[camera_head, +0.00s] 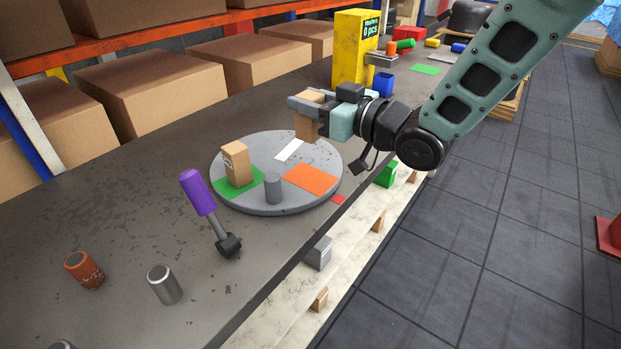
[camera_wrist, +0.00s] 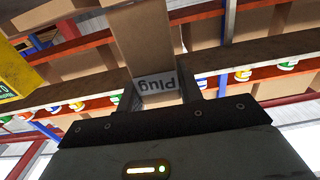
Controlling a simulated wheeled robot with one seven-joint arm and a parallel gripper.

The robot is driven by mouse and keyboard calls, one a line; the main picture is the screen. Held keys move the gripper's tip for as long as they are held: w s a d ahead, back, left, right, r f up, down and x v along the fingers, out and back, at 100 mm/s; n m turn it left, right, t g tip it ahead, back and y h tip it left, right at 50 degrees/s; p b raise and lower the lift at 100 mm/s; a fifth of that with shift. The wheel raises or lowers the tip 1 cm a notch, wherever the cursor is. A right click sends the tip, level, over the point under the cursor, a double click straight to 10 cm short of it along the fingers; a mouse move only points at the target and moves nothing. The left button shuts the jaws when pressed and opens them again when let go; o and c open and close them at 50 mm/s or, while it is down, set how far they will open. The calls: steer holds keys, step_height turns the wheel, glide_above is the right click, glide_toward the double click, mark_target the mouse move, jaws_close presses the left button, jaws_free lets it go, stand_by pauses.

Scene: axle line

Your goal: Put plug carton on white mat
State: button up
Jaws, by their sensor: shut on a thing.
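My gripper (camera_head: 308,107) is shut on the plug carton (camera_head: 306,127), a small brown box. In the wrist view the carton (camera_wrist: 145,40) sits between the fingers, and its label reads "Plug" upside down. The gripper holds it above the far side of the grey round turntable (camera_head: 287,208). The white mat (camera_head: 289,149) lies flat on the turntable, below and a little left of the carton; its visible part is bare. The carton looks apart from the mat.
The turntable also bears a green mat (camera_head: 249,188) with another brown carton (camera_head: 235,161), an orange mat (camera_head: 310,178) and a grey post (camera_head: 273,188). A purple-handled tool (camera_head: 198,191) stands at front left. A yellow dispenser (camera_head: 353,50) stands behind the gripper.

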steer(key=shift+f, duration=4.8)
steer(key=shift+f, duration=0.3)
steer(key=o, duration=1)
steer(key=shift+r, duration=0.1)
steer(key=shift+o, duration=0.2)
steer(key=shift+r+p, duration=0.1)
steer(key=shift+p, duration=0.4)
